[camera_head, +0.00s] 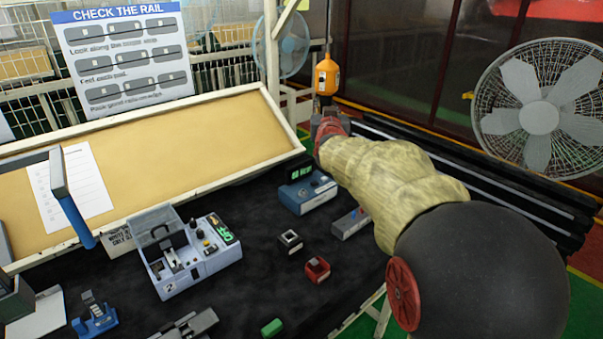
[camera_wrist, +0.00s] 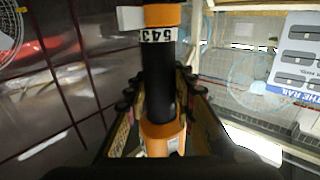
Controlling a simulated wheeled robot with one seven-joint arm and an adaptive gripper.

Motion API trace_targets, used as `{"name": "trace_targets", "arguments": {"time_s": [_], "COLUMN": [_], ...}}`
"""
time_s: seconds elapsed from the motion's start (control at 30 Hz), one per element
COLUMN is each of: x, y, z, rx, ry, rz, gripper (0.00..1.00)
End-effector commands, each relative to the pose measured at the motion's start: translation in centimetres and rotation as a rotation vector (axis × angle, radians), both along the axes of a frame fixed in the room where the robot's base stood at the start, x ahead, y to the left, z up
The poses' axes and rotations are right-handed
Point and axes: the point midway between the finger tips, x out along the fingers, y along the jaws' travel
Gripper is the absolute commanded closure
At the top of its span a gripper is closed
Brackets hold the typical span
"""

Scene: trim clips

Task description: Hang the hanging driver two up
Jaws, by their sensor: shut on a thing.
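The hanging driver (camera_head: 327,77) is an orange tool that stands roughly upright above my gripper (camera_head: 329,122) in the head view, with a thin dark line rising from its top. In the wrist view the driver (camera_wrist: 159,85) shows orange parts, a black barrel and a white band with printed digits. My gripper (camera_wrist: 158,100) has one finger on each side of the black barrel and is shut on it. In the head view my arm and fingers hide the driver's lower part.
A black-covered table (camera_head: 255,275) holds a blue-white device (camera_head: 190,262), a blue unit with a display (camera_head: 306,193) and small blocks. A tan board (camera_head: 180,155) leans behind. Dark rails (camera_head: 480,185) and a fan (camera_head: 540,110) are at the right. A pale post (camera_head: 272,60) stands left of the driver.

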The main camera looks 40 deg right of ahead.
Motion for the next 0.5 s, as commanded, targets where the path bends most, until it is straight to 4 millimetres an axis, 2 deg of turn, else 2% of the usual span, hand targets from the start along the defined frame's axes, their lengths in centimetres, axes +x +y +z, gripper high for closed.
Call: {"name": "trace_targets", "arguments": {"time_s": [0.17,0.2,0.5], "x": [0.01,0.01,0.01], "y": [-0.01,-0.01,-0.01], "z": [-0.06,-0.06,-0.06], "rx": [0.001,0.001,0.001], "ry": [0.001,0.001,0.001], "rz": [0.000,0.000,0.000], "gripper": [1.00,0.74,0.57]}}
